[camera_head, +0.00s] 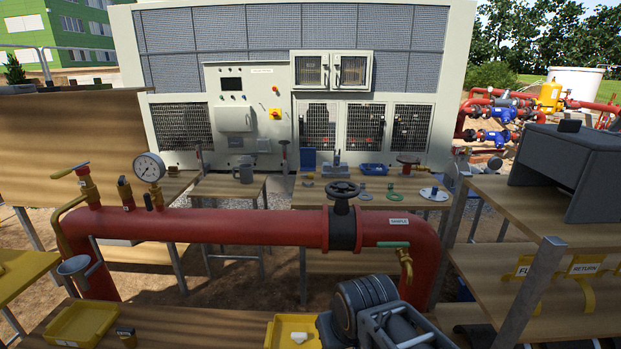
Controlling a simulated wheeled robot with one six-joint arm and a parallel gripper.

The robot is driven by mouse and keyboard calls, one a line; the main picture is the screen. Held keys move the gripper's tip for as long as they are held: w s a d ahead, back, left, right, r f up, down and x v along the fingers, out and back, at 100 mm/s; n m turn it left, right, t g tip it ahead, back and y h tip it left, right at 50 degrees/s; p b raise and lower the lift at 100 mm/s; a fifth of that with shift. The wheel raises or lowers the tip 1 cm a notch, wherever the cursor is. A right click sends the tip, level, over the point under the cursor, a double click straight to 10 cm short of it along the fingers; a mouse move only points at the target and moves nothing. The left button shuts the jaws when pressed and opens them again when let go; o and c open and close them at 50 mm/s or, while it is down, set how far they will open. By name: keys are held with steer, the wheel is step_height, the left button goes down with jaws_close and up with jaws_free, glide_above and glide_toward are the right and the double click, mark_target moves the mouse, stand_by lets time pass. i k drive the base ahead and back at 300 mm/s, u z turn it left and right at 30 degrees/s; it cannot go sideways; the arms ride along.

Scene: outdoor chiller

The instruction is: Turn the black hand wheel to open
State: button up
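The black hand wheel (342,189) sits on top of a black valve body (342,228) in the middle of the red pipe (230,226). The wheel lies roughly level on a short upright stem, with nothing touching it. How far the valve is open cannot be seen. The pipe runs across the view and bends down at both ends. My gripper's fingers cannot be made out in the head view. A dark grey ringed shape at the bottom, right of centre, may be part of my arm.
Yellow trays (62,335) stand in front. Benches with fittings and the chiller (215,160) stand behind.

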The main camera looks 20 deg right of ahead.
mark_target(342, 188)
steer(key=u, duration=0.25)
steer(key=i, duration=0.9)
steer(key=z, duration=0.05)
